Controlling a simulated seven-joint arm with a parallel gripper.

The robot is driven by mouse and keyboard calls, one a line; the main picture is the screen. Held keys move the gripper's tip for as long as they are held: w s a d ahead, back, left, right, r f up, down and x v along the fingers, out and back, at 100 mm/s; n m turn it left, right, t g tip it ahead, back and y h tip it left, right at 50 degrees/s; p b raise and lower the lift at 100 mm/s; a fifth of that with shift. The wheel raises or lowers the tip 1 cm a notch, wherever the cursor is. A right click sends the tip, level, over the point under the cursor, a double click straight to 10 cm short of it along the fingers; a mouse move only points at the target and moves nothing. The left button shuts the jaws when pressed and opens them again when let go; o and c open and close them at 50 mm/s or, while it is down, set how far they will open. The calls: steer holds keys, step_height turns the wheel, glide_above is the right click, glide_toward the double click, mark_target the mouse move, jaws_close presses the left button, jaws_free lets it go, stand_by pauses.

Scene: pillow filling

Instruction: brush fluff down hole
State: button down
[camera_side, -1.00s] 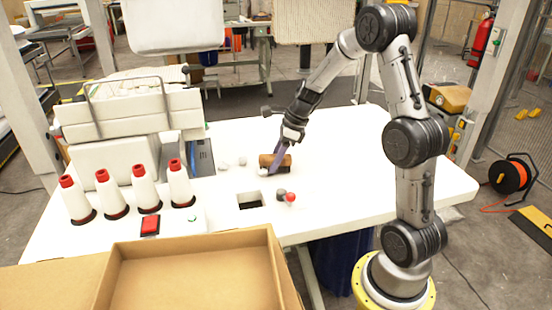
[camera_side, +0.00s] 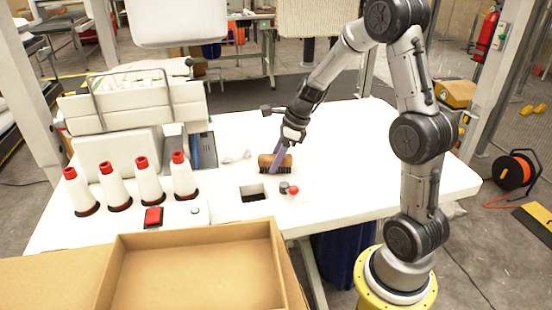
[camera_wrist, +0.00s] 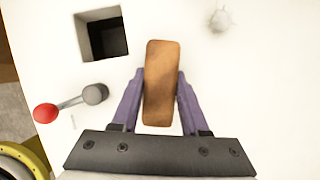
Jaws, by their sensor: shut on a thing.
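My gripper (camera_wrist: 160,105) is shut on the wooden back of a brush (camera_wrist: 160,85), one purple finger on each side. In the side view the brush (camera_side: 268,161) has dark bristles pointing down at the white table, close to the surface; I cannot tell whether they touch. The square hole (camera_side: 253,193) is in front of the brush and to its left; it also shows at upper left in the wrist view (camera_wrist: 104,36). A pale tuft of fluff (camera_wrist: 222,19) lies at upper right in the wrist view. Small pale tufts (camera_side: 236,157) lie left of the brush in the side view.
A grey lever with a red knob (camera_side: 294,189) stands just right of the hole. Several white thread cones (camera_side: 150,180) and a red button (camera_side: 153,217) are at the left. An open cardboard box (camera_side: 200,270) is at the front. The table's right side is clear.

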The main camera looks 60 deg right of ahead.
steer(key=shift+s+a, duration=0.25)
steer(key=shift+a, duration=0.55)
steer(key=shift+s+a, duration=0.2)
steer(key=shift+a, duration=0.6)
steer(key=shift+w+d+r, duration=0.1)
steer(key=shift+d+r, duration=0.2)
steer(key=shift+r, duration=0.55)
steer(key=shift+w+d+r, duration=0.1)
steer(key=shift+d+r, duration=0.15)
steer(key=shift+r, duration=0.6)
steer(key=shift+s+r, duration=0.1)
steer(key=shift+a+r, duration=0.1)
steer(key=shift+r, duration=0.05)
steer(key=w+d, duration=0.3)
steer(key=w, duration=0.1)
steer(key=w+d+n, duration=0.1)
steer(key=w+d, duration=0.2)
steer(key=w, duration=0.1)
steer(key=w+d+r+n, duration=0.1)
steer(key=w+d, duration=0.2)
steer(key=w, duration=0.1)
steer(key=shift+w+d+g+y, duration=0.2)
steer(key=shift+d+g+y, duration=0.1)
steer(key=shift+f, duration=0.4)
